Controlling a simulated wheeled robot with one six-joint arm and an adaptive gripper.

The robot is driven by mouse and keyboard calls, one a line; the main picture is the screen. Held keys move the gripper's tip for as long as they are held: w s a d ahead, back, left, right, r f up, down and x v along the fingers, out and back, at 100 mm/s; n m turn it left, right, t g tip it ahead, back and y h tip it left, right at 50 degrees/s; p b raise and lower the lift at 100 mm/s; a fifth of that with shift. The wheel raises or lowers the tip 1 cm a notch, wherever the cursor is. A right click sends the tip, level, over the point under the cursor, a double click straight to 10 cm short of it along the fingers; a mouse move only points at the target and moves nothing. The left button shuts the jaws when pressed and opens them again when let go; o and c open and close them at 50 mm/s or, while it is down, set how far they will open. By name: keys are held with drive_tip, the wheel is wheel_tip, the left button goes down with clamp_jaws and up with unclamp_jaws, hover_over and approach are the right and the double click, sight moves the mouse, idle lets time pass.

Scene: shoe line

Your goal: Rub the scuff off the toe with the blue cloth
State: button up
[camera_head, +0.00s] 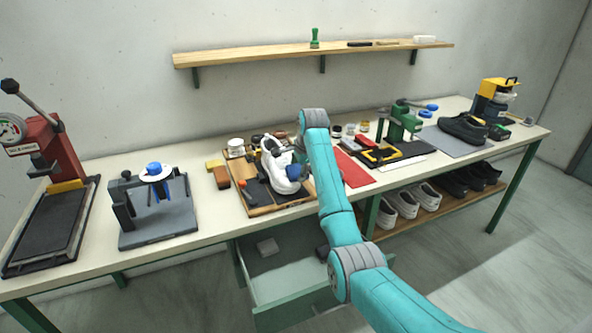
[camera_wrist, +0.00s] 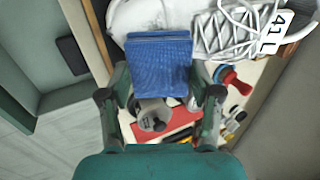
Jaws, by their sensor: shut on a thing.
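The blue cloth (camera_wrist: 158,55) is a folded pad between the fingers of my gripper (camera_wrist: 158,78), which is shut on it. In the wrist view the cloth's far edge overlaps the toe end of the white laced shoe (camera_wrist: 238,32); I cannot tell whether it presses on it. A tag reading 41 L lies on the shoe's right part. In the head view the white shoe (camera_head: 277,160) sits on the wooden board, and the blue cloth (camera_head: 296,171) shows at its right side, beside my arm. No scuff can be seen; the cloth hides part of the toe.
The board (camera_head: 266,209) also carries dark tools. A brown block (camera_head: 222,178) stands left of it, and a red mat (camera_head: 353,172) lies to the right. An open drawer (camera_head: 285,290) juts out below the table front. A wall shelf (camera_head: 270,54) runs above.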

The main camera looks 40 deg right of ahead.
drive_tip(key=shift+a+f, duration=0.1)
drive_tip(key=shift+a, duration=0.05)
drive_tip(key=shift+w+a+r, duration=0.1)
drive_tip(key=shift+w+a, duration=0.15)
drive_tip(key=shift+a, duration=0.7)
drive_tip(key=shift+w+a+r, duration=0.1)
drive_tip(key=shift+w+a, duration=0.2)
drive_tip(key=shift+a, duration=0.7)
drive_tip(key=shift+w+a, duration=0.25)
drive_tip(key=shift+a, duration=0.7)
drive_tip(key=v, duration=0.6)
drive_tip(key=v, duration=0.3)
drive_tip(key=shift+d, duration=0.1)
